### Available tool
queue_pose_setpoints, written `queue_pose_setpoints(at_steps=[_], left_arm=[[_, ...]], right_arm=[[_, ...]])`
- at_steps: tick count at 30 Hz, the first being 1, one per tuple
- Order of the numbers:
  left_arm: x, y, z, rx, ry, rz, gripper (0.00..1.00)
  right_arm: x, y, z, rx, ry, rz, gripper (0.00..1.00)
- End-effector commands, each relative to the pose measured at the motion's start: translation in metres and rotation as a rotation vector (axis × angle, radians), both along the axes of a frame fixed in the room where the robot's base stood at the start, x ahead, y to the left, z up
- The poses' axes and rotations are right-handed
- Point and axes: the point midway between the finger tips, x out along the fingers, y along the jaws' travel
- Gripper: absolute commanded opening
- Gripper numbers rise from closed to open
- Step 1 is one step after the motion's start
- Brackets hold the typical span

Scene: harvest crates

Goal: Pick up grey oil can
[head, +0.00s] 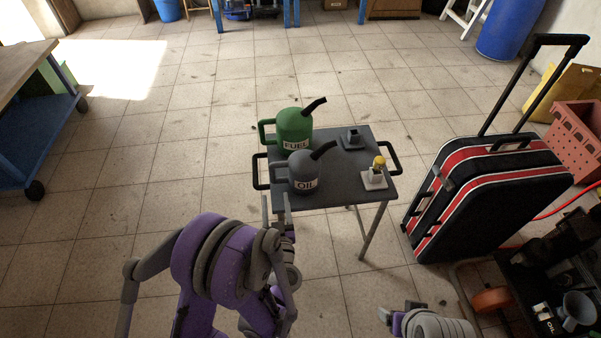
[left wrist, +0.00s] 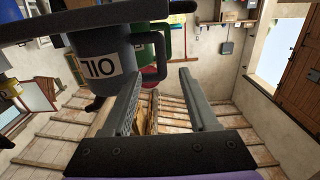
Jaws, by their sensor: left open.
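The grey oil can (head: 304,174), with a white OIL label and dark spout, stands upright at the near left of the small dark table (head: 334,190). My left gripper (head: 277,203) is at the table's near left edge, close to the can but apart from it. In the left wrist view, which is upside down, the oil can (left wrist: 95,65) fills the upper left, its handle near one finger of the open, empty left gripper (left wrist: 160,78). My right gripper (head: 387,316) is partly in view at the bottom; its jaws are unclear.
A green fuel can (head: 293,129) stands just behind the oil can. Two small pieces, one grey (head: 352,139) and one pale with a yellow top (head: 374,179), sit on the table's right. A black-and-red suitcase (head: 490,190) stands right of it.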

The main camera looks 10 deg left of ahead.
Motion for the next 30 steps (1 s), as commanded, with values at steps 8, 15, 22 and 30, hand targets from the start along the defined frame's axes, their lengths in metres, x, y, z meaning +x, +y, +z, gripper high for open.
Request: queue_pose_setpoints(at_steps=[8, 15, 22, 30], left_arm=[[0.031, 0.010, 0.004, 0.001, -0.002, 0.000, 0.60], [0.051, 0.015, 0.002, 0.000, -0.001, -0.002, 0.60], [0.082, 0.026, 0.001, 0.000, -0.001, -0.001, 0.60], [0.098, 0.030, 0.002, -0.001, -0.001, -0.003, 0.60]], right_arm=[[-0.005, 0.000, 0.035, 0.000, -0.009, 0.000, 0.77], [-0.005, 0.000, 0.033, 0.000, -0.009, 0.000, 0.77], [-0.004, 0.000, 0.030, 0.000, -0.008, 0.000, 0.77], [-0.004, 0.000, 0.030, 0.000, -0.008, 0.000, 0.77]])
